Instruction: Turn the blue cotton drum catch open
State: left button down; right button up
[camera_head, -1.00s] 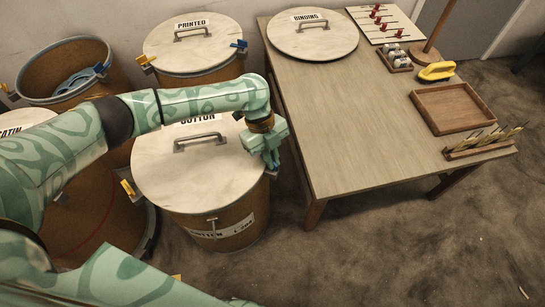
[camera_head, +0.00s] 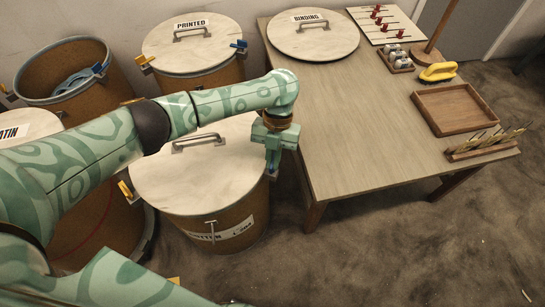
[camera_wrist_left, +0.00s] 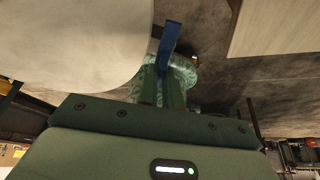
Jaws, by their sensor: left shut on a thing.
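The cotton drum stands in the middle of the head view with its pale round lid (camera_head: 185,185) on and a label on its brown side (camera_head: 235,235). My left gripper (camera_head: 272,168) points down at the lid's right edge. In the left wrist view the blue catch (camera_wrist_left: 170,38) sticks out from between the fingers of the left gripper (camera_wrist_left: 168,75), beside the pale lid edge. The gripper is shut on it. In the head view the gripper hides this catch. The drum's yellow catch (camera_head: 126,190) is at the lid's left edge. My right gripper is out of view.
The wooden table (camera_head: 370,140) stands close to the right of the gripper. Behind are the printed drum (camera_head: 195,45) and an open drum (camera_head: 60,75). The binding lid (camera_head: 312,38) lies on the table. Floor in front right is clear.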

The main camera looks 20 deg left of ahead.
pick_arm(q)
jog(key=shift+m+y, duration=0.3)
jog(key=shift+m, duration=0.4)
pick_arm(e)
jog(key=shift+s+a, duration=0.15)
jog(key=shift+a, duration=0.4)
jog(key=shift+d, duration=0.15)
pick_arm(q)
jog(key=c, duration=1.6)
grip_release()
jog(key=shift+o, duration=0.2)
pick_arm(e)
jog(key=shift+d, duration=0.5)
